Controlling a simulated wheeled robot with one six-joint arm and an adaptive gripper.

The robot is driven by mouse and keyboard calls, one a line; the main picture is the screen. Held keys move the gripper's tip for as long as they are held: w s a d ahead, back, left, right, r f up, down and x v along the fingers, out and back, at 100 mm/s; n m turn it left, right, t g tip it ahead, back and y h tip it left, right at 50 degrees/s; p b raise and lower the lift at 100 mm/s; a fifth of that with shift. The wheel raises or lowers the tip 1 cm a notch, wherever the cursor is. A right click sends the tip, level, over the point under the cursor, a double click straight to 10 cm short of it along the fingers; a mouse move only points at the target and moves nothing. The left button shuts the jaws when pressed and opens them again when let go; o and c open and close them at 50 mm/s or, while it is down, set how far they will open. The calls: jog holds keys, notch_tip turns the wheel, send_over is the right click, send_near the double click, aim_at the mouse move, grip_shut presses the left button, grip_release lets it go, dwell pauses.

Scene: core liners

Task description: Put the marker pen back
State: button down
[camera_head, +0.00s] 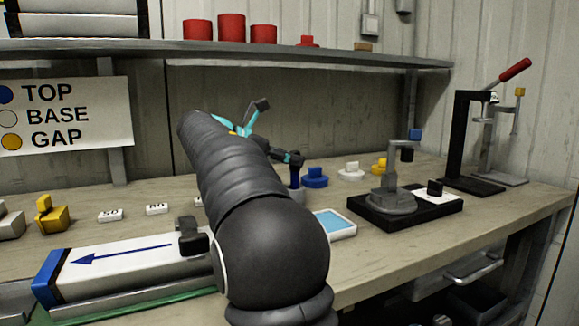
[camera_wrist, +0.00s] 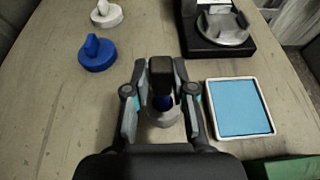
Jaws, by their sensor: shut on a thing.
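My gripper (camera_head: 290,158) is shut on the marker pen (camera_head: 294,178), a dark upright piece with blue on it, at the middle of the bench. The pen (camera_wrist: 162,102) also shows between the fingers in the wrist view. A round grey holder (camera_head: 298,195) is directly below the pen, and it shows in the wrist view (camera_wrist: 164,118). The pen's lower end appears at or in the holder; I cannot tell how deep. My arm hides part of the bench in the head view.
A white tray with a blue pad (camera_wrist: 238,106) is close on the right. Blue (camera_head: 315,178), white (camera_head: 351,172) and yellow (camera_head: 380,166) knobbed pieces stand behind. A black-based fixture (camera_head: 440,208) is at right. A core liner (camera_head: 130,268) lies at front left.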

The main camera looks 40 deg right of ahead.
jog(key=shift+f, duration=0.75)
jog(key=shift+r, duration=0.15)
jog(key=c, duration=1)
grip_release()
jog(key=p+v, duration=0.1)
jog(key=v, duration=1.1)
jog(key=shift+r+p, duration=0.1)
jog(key=shift+p, duration=0.3)
